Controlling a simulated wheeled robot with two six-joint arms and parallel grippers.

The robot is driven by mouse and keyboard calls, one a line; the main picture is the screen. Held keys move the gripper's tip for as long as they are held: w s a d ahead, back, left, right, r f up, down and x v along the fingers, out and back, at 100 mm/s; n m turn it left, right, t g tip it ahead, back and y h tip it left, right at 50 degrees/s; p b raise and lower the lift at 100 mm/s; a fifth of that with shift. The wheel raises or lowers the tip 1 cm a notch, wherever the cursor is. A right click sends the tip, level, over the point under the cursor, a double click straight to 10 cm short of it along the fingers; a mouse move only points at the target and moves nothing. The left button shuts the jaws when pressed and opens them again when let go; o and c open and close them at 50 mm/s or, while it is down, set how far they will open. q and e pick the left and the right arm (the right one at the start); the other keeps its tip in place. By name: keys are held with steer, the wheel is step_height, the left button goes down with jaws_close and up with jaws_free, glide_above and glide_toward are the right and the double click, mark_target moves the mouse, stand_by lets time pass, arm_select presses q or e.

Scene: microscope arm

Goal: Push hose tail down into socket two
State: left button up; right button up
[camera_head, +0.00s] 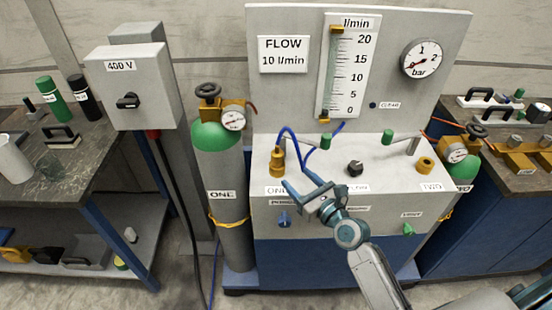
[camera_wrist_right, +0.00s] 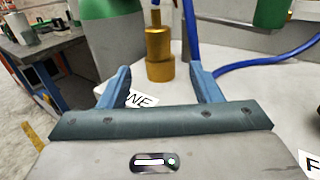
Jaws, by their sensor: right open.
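The brass hose tail (camera_head: 277,154) stands upright at the socket labelled ONE on the left of the white console, with a blue hose at its top. In the right wrist view the brass piece (camera_wrist_right: 158,45) stands ahead, between the lines of my two fingers. Socket two (camera_head: 425,165) is a brass ring at the console's right, above the label TWO, with nothing seen in it. My right gripper (camera_head: 297,179) is open and empty, just in front and to the right of the hose tail. Its blue fingers show in the right wrist view (camera_wrist_right: 160,78). My left gripper is not in view.
The blue hose (camera_head: 292,131) loops up behind the hose tail towards the flow tube (camera_head: 334,75). A black knob (camera_head: 355,168) and green-topped posts (camera_head: 387,138) stand between the sockets. Green-topped cylinders (camera_head: 220,165) flank the console, with gauges and valves.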

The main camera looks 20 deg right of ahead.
mark_target(281, 163)
steer(key=x, duration=0.9)
steer(key=shift+w+a+p, duration=0.15)
steer(key=shift+w+p, duration=0.1)
steer(key=shift+p, duration=0.05)
steer(key=shift+w+a, duration=0.2)
steer(key=shift+w, duration=0.3)
steer(key=shift+s, duration=0.1)
steer(key=shift+c, duration=1.4)
steer(key=c, duration=0.9)
steer(key=shift+o, duration=0.2)
steer(key=shift+r, duration=0.1)
